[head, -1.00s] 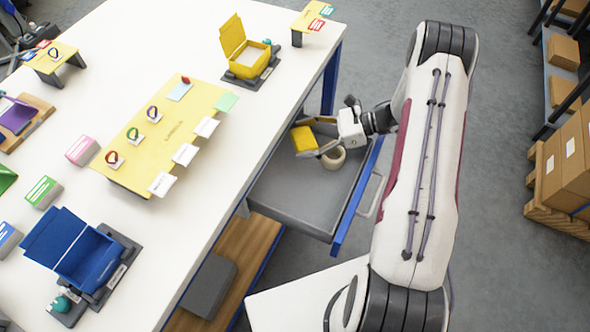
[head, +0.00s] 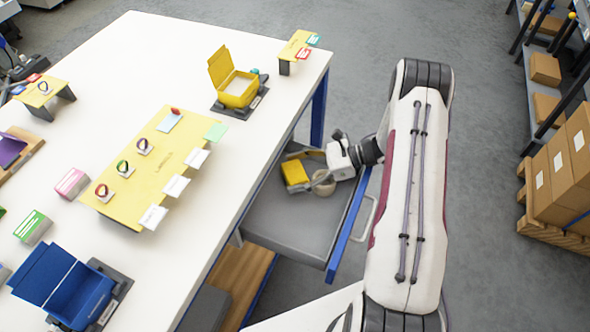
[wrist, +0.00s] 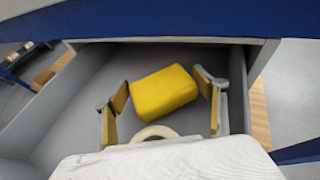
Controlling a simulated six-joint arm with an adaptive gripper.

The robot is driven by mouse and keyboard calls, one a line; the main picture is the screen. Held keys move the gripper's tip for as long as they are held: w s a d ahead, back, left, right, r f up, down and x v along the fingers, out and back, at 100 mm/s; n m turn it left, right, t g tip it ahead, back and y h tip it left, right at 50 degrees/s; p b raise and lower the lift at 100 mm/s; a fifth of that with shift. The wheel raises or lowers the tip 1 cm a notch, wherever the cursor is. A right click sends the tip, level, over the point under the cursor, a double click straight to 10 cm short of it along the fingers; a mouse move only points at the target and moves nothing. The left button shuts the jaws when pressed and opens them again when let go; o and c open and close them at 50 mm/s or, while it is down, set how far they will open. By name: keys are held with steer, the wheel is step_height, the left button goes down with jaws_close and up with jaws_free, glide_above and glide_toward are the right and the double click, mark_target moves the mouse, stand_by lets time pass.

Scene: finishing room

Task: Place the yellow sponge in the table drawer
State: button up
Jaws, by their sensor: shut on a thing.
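The yellow sponge (head: 295,173) is inside the open table drawer (head: 297,226), toward its far end. It also shows in the wrist view (wrist: 163,91), low in the drawer. My gripper (head: 304,172) reaches into the drawer over its right side. Whether the sponge's underside touches the drawer floor cannot be told.
A tape roll (head: 323,183) lies in the drawer beside the sponge, close to my fingers. The drawer's near part is clear. The white tabletop (head: 190,70) overhangs the drawer's left side. A yellow box (head: 238,90) stands open on it.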

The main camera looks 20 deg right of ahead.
mark_target(295, 171)
steer(key=shift+f, duration=0.65)
steer(key=o, duration=0.9)
steer(key=shift+s+f, duration=0.1)
steer(key=shift+c, duration=0.2)
steer(key=shift+r, duration=0.7)
steer(key=v, duration=0.3)
steer(key=shift+d+r, duration=0.1)
steer(key=shift+r, duration=0.1)
step_height(295, 171, up, 5)
steer(key=shift+f, duration=0.15)
steer(key=shift+r, duration=0.95)
